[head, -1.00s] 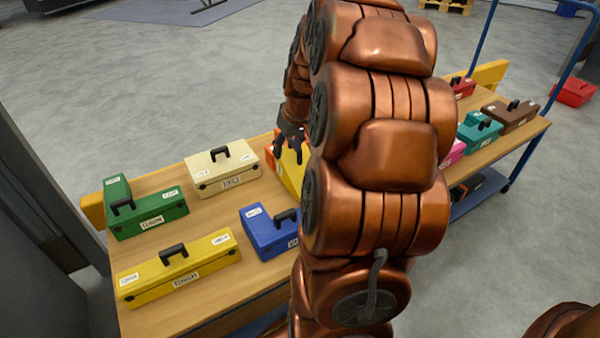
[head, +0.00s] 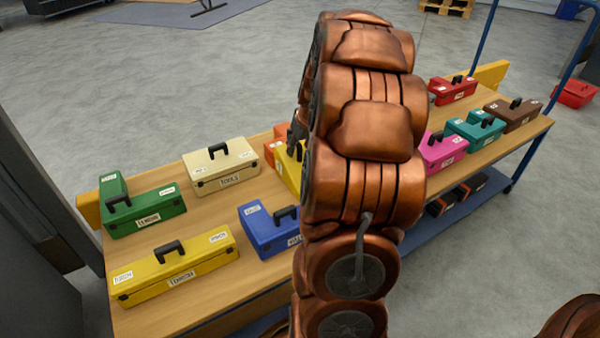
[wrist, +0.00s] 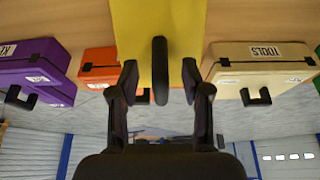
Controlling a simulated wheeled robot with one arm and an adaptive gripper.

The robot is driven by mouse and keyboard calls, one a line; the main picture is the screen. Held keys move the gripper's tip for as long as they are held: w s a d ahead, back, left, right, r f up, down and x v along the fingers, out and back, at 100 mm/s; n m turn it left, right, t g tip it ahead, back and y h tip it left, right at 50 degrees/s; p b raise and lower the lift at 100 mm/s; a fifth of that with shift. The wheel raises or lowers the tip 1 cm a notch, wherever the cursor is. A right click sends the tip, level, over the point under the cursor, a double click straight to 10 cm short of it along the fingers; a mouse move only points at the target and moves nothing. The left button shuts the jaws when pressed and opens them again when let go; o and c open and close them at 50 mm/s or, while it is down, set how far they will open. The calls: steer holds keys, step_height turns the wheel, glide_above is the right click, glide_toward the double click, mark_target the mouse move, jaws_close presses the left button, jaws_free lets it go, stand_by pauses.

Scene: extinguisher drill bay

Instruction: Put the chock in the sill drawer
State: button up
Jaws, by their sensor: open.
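No chock and no sill drawer can be made out in either view. My gripper (wrist: 159,84) is open over a yellow case, its two dark fingers apart on either side of the case's black handle (wrist: 160,58). The yellow case (wrist: 187,28) fills the top middle of the wrist view. In the head view the same yellow case (head: 286,169) is partly hidden by my arm, and my gripper (head: 298,138) shows only partly behind my arm links. Nothing is held.
The wooden cart top (head: 222,278) holds several labelled cases: green (head: 150,212), cream (head: 222,170), long yellow (head: 178,270), blue (head: 265,235), pink (head: 442,155), teal (head: 475,133), brown (head: 513,118) and red (head: 455,93).

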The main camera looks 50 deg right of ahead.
steer(key=shift+w+f, duration=0.2)
steer(key=shift+f, duration=0.25)
steer(key=shift+c, duration=0.3)
jaws_close()
